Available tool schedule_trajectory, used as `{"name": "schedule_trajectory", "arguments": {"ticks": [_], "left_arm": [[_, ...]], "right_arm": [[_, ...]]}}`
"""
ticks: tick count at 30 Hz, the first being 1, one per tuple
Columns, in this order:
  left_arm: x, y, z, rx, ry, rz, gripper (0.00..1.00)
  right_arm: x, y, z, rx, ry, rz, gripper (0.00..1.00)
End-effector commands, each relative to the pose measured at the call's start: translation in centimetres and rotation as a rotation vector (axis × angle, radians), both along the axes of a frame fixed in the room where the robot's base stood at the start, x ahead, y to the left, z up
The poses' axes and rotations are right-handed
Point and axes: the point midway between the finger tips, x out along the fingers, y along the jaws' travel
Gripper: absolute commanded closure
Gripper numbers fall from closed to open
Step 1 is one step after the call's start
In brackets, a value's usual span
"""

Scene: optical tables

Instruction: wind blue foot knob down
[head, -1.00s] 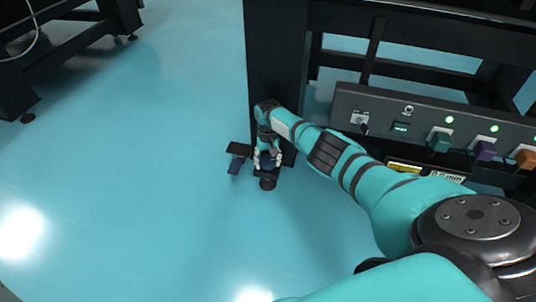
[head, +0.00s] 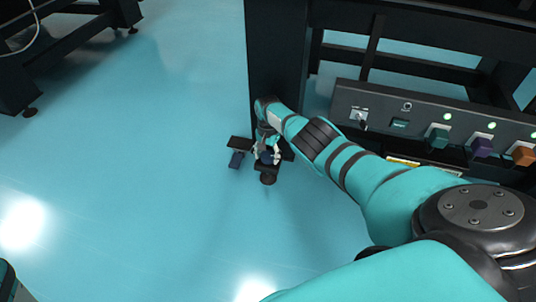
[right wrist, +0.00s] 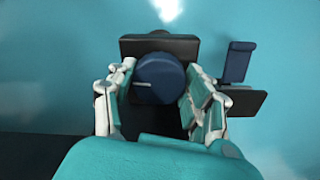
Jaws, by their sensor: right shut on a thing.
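The blue foot knob (right wrist: 160,78) is a round dark blue knob with a pale line on it, on a black foot bracket (right wrist: 184,47) at the base of the table leg. In the head view the knob (head: 266,157) is small and partly covered by my gripper. My right gripper (right wrist: 160,90) reaches down over the knob, with one finger on each side, shut on it. It also shows in the head view (head: 266,153) at the end of my teal arm. My left gripper is not in view.
A blue pedal-like piece (right wrist: 239,62) on a black plate (right wrist: 246,102) sits beside the foot, close to my gripper's finger. The table leg (head: 275,60) stands right behind. A panel with switches and coloured knobs (head: 430,130) is at the right. Open floor (head: 130,180) lies to the left.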

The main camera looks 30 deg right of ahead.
Motion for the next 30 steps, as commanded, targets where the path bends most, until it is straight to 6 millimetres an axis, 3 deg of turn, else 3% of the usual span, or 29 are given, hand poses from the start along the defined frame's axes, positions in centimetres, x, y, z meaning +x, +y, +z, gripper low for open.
{"name": "schedule_trajectory", "arguments": {"ticks": [10, 11, 16, 30], "left_arm": [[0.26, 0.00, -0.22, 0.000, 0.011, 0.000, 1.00], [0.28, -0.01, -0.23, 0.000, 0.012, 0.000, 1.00], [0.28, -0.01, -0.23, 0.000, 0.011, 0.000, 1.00], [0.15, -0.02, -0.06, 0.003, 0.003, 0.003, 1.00]], "right_arm": [[-0.04, -0.07, -0.02, -0.002, 0.001, -0.002, 0.81], [-0.04, -0.07, -0.02, -0.002, 0.001, -0.001, 0.45], [-0.03, -0.07, -0.01, -0.001, 0.001, -0.001, 0.24], [0.12, -0.10, 0.65, 0.001, -0.002, -0.001, 0.24]]}}
